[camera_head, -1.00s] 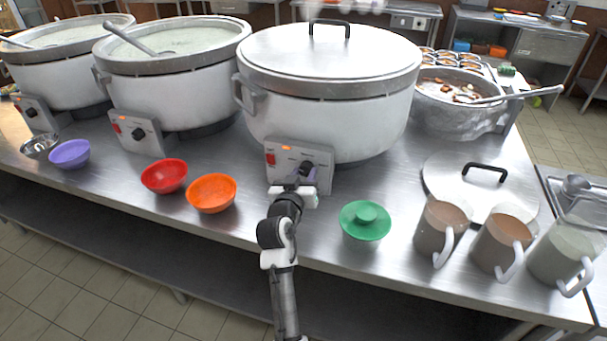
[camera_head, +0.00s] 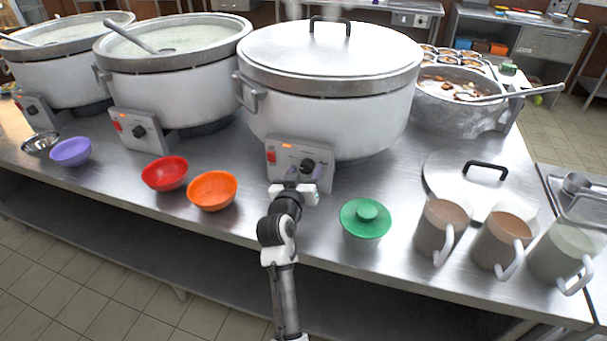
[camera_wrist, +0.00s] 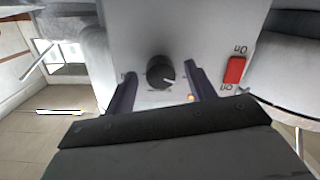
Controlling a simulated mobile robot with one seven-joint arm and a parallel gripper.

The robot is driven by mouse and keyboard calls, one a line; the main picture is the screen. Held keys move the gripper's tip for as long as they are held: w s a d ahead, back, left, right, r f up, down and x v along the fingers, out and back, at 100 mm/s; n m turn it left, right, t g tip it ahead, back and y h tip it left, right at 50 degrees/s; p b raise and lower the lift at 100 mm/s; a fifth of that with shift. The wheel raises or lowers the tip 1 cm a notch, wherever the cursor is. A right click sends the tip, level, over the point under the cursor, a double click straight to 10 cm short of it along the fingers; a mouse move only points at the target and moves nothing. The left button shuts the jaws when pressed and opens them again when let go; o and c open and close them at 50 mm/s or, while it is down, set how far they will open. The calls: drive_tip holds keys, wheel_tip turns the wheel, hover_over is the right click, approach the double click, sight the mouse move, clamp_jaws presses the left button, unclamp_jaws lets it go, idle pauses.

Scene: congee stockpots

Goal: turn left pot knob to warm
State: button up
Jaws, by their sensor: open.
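Three white pots stand in a row: the left pot (camera_head: 62,65), the middle pot (camera_head: 172,70) and the lidded right pot (camera_head: 330,95). The left pot's knob (camera_head: 31,110) is small and dark on its panel, its setting too small to read. My gripper (camera_head: 304,175) is far from it, in front of the right pot's panel. Its purple fingers (camera_wrist: 161,75) are open and empty. The right pot's black knob (camera_head: 308,165) shows just above them. In the wrist view that knob (camera_wrist: 160,72) appears between the fingertips, its white mark pointing right.
A red switch (camera_wrist: 234,70) and an orange light sit on the right pot's panel. Purple (camera_head: 70,152), red (camera_head: 164,174) and orange (camera_head: 212,190) bowls line the counter front leftward.

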drive_tip(key=b+v, duration=0.3)
drive_tip(key=v, duration=1.1)
drive_tip(key=shift+b, duration=0.3)
drive_tip(key=shift+w+r, duration=0.1)
